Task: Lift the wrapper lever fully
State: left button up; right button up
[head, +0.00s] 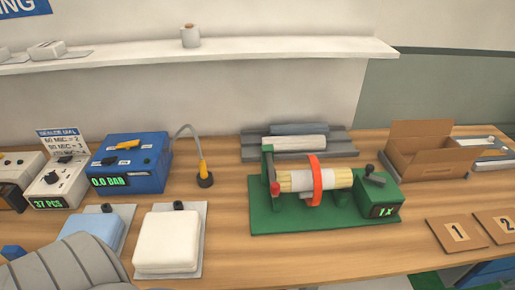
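The wrapper (325,218) is a green machine on the wooden table, right of centre in the head view. An orange ring (315,180) stands upright around a bundle of pale sticks (340,178) with a white band around its middle. A red-tipped handle (275,188) is at the wrapper's left end. A short dark lever (374,176) sits tilted on top of the green box at its right end, above a display reading 1X. I cannot tell which of these two is the wrapper lever. Neither of my grippers is in view.
Behind the wrapper lies a grey tray (252,154) with rolls. An open cardboard box (432,160) and numbered cards (457,233) are at right. A blue device (130,165) and pads (168,240) are at left. A grey ribbed shape fills the bottom left. The front middle table is clear.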

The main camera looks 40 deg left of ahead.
aim_at(275, 187)
jog(key=u, duration=1.05)
jog(key=k+l+z, duration=0.1)
jog(key=k+l, duration=0.15)
jog(key=k+l+z, duration=0.1)
jog(key=k+l, duration=0.15)
jog(key=l, duration=0.25)
